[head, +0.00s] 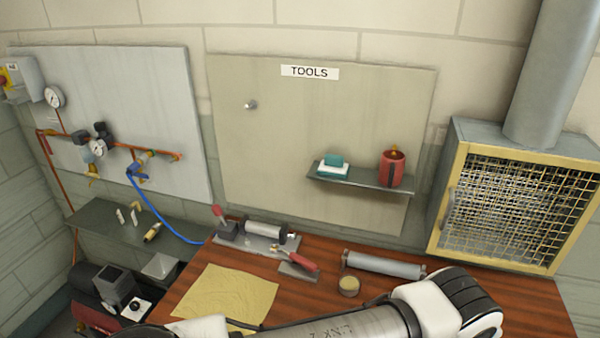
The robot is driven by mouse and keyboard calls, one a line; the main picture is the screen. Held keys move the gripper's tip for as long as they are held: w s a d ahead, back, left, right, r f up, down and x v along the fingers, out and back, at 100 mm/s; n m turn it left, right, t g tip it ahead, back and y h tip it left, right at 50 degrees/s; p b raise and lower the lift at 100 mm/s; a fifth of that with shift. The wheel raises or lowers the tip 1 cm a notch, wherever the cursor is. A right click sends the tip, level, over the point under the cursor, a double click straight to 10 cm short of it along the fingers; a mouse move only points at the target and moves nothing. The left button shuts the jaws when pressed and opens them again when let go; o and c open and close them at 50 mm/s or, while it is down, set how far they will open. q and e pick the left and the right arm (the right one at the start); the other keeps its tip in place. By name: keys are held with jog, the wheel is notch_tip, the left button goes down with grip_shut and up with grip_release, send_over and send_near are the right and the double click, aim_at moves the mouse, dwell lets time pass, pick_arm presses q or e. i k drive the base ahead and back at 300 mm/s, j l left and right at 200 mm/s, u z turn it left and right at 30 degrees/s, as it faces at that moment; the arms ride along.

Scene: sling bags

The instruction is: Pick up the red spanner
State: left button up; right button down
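I cannot clearly make out a red spanner in the head view. A red-handled piece (302,262) lies on the wooden workbench (330,305), at a small grey block; whether it is a spanner I cannot tell. Another red handle (218,212) stands up at the left end of a grey fixture holding a roller. My arm crosses the bottom of the view and covers the bench's near part. Neither of my grippers is in view.
A yellow cloth (228,295) lies on the bench at left. A grey cylinder (384,266) and a small round tin (349,286) are at right. The TOOLS board (290,150) has a shelf (345,184) with a red pot (392,170). A mesh-fronted box (515,210) stands right.

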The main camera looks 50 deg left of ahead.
aim_at(312, 268)
jog(key=j, duration=0.5)
jog(key=i+j, duration=0.15)
jog(key=j, duration=0.85)
jog(key=i, duration=0.05)
